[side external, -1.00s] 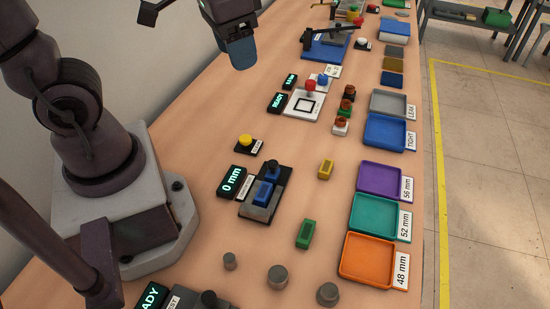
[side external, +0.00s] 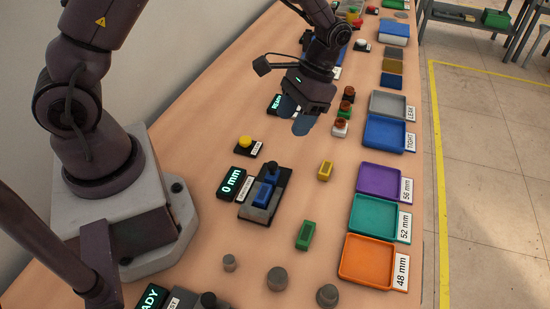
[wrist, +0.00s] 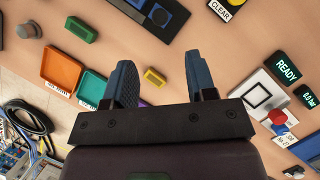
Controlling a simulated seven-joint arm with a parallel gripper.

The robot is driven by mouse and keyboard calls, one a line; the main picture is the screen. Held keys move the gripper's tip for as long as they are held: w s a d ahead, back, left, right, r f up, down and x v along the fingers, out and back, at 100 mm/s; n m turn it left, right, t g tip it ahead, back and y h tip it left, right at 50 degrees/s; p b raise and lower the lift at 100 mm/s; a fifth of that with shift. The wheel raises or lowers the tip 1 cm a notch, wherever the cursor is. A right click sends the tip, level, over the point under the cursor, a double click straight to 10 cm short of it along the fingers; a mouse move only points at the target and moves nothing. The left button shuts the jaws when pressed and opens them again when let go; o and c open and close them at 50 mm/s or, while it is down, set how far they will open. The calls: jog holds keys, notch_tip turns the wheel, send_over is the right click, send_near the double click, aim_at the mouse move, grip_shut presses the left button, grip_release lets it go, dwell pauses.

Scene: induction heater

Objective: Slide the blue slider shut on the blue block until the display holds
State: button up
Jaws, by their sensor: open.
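The gauge (side external: 255,208) is a grey and black fixture on the bench, with the blue block (side external: 262,191) lying in it. A blue slider piece with a dark knob (side external: 272,168) is just behind the block; whether they touch is too small to tell. The display (side external: 231,183) beside it reads 0 mm. My gripper (side external: 296,118) is open and empty, in the air above the bench, behind and to the right of the gauge. In the wrist view, my gripper (wrist: 160,62) shows both fingers apart, and the gauge (wrist: 178,12) is partly cut off at the top edge.
A yellow block (side external: 326,170) and a green block (side external: 306,234) lie right of the gauge. Purple (side external: 360,193), teal (side external: 355,232) and orange (side external: 346,275) trays line the right edge. A yellow button (side external: 245,141) stands behind the display. Several grey cylinders are in front.

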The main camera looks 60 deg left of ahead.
aim_at(273, 164)
jog(key=x, duration=1.1)
jog(key=c, duration=0.7)
jog(key=s+d, duration=0.2)
jog(key=d, duration=0.1)
jog(key=shift+s, duration=0.4)
jog(key=shift+o, duration=1.1)
jog(key=shift+s+d, duration=0.1)
jog(key=shift+s, duration=0.05)
